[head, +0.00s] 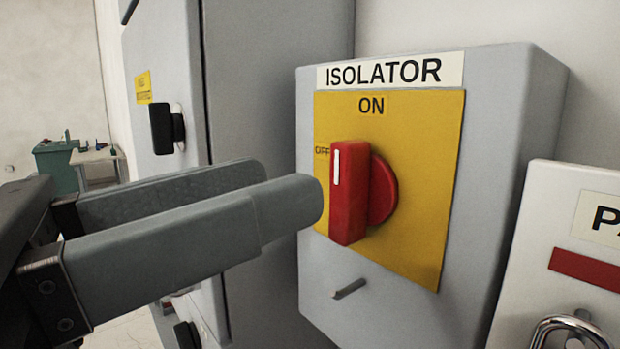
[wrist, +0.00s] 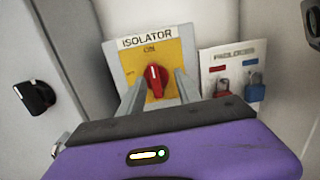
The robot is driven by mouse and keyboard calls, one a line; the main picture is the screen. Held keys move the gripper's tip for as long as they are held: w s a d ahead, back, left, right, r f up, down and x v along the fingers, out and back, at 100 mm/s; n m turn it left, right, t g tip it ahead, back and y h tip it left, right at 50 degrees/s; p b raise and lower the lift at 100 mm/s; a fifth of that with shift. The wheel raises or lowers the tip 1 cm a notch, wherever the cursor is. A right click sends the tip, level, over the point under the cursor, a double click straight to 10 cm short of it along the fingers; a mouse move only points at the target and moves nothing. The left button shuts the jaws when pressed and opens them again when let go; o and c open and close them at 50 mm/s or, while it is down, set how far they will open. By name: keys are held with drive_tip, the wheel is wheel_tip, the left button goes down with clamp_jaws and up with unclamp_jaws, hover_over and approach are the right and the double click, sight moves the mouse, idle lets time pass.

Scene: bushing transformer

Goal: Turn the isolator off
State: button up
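The isolator box (head: 400,62) is grey with a yellow plate (head: 425,185) marked ON at the top and OFF at the left. Its red rotary knob (head: 349,195) stands upright, with the white line at its top end towards ON. The knob also shows in the wrist view (wrist: 155,82), between and beyond my two grey fingers. My gripper (head: 288,185) is open and empty, just left of the knob in the head view, pointing at it. The fingers appear apart from the knob.
A small peg (head: 349,289) sticks out below the yellow plate. A white padlock board (head: 560,220) stands to the right, with a red padlock (wrist: 222,87) and a blue padlock (wrist: 254,84). A grey cabinet with a black handle (head: 165,128) is at the left.

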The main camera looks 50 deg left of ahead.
sight(336, 183)
drive_tip(key=shift+g+y, duration=0.4)
drive_tip(key=shift+g, duration=0.1)
drive_tip(key=w+p, duration=0.1)
drive_tip(key=w, duration=0.1)
drive_tip(key=w+p, duration=0.1)
drive_tip(key=w, duration=0.1)
drive_tip(key=w+f, duration=0.1)
drive_tip(key=w, duration=0.1)
drive_tip(key=shift+a+p, duration=0.4)
drive_tip(key=shift+w, duration=0.65)
clamp_jaws()
